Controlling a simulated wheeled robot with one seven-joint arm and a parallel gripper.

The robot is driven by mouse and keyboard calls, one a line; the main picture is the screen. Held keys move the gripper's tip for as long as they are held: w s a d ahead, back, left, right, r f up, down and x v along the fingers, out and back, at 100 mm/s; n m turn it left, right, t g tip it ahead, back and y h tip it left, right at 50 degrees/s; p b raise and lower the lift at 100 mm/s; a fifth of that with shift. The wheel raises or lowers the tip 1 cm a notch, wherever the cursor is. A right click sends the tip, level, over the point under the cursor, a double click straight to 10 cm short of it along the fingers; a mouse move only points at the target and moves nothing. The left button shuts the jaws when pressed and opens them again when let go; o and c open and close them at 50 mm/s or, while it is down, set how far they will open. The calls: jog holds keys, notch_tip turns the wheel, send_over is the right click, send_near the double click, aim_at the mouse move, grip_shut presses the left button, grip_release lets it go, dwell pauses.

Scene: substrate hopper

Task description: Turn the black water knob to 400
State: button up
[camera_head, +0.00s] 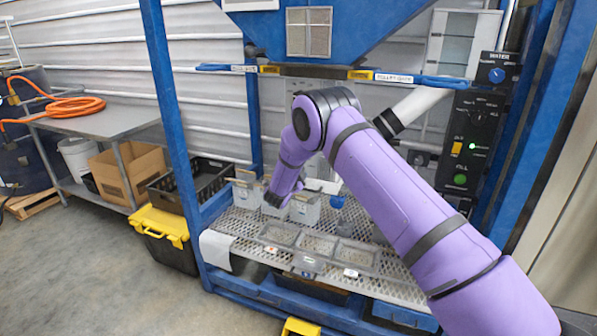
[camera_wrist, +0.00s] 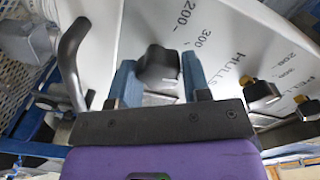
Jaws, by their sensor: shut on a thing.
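My gripper (camera_wrist: 160,85) has its two blue fingers on either side of a black knob (camera_wrist: 158,68) and is shut on it. The knob stands in front of a pale plate (camera_wrist: 225,40) printed with 200, 300 and HULLS. No water label shows beside this knob, and I cannot read its setting. In the head view my gripper (camera_head: 275,200) is low among the grey bins, and the held knob cannot be made out there. A panel marked WATER (camera_head: 497,72) with a blue round dial is at the upper right, away from my gripper.
A curved dark handle (camera_wrist: 72,60) is close left of my gripper, and brass-and-black fittings (camera_wrist: 262,92) are to its right. Grey bins (camera_head: 305,208) and trays (camera_head: 315,245) stand on the perforated shelf. A blue frame post (camera_head: 175,130) rises at left.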

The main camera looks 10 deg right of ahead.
jog(key=shift+f+m, duration=0.15)
jog(key=shift+m, duration=0.75)
jog(key=o, duration=0.9)
jog(key=v, duration=1.1)
